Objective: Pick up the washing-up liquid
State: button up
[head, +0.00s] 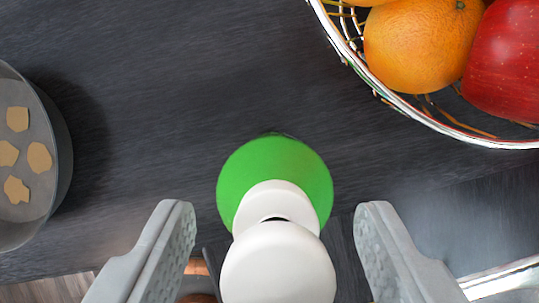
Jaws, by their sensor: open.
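The washing-up liquid (273,170) is a green bottle with a white cap, seen from above in the lower middle of the head view. It appears to stand upright on the dark worktop. My gripper (274,222) is open, with one grey finger to the left of the bottle and one to the right. Gaps show between both fingers and the bottle, so neither touches it. The white cap hides part of the green body.
A wire fruit basket (443,124) with oranges (415,45) and a red apple (506,65) stands at the upper right. A round grey pan (62,150) with several beige pieces is at the left edge. A metallic rim (500,280) shows at the lower right. The worktop (190,80) beyond the bottle is clear.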

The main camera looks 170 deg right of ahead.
jog(key=shift+w+f, duration=0.25)
jog(key=shift+f, duration=0.3)
jog(key=shift+c, duration=0.2)
grip_shut()
jog(key=shift+r, duration=0.1)
